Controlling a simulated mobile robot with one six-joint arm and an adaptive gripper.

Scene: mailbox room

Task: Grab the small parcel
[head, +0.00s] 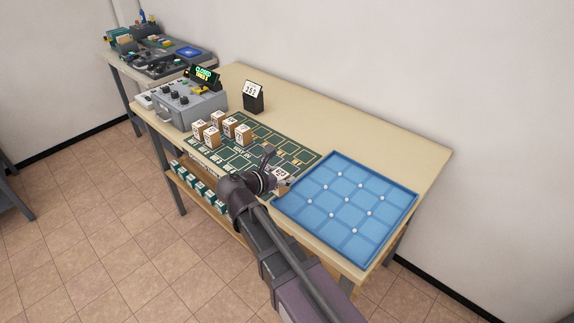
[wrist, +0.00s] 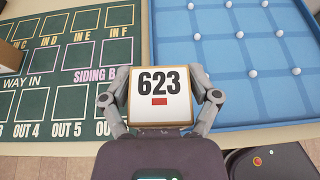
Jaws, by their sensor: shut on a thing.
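The small parcel (wrist: 159,92) is a box with a white top marked 623 and a small red bar. In the wrist view it sits between the two fingers of my gripper (wrist: 160,100), which touch its left and right sides. The gripper is shut on it. In the head view my gripper (head: 270,178) is at the right end of the green mat, beside the blue tray, and the arm partly hides the parcel (head: 280,174). I cannot tell whether the parcel rests on the table or is slightly raised.
The blue tray (head: 317,157) with white pegs lies to the right. The green mat (head: 283,147) holds several other numbered boxes (head: 228,126). A grey console (head: 187,106) with a lit display and a black card stand (head: 254,98) are behind. The table's back right is clear.

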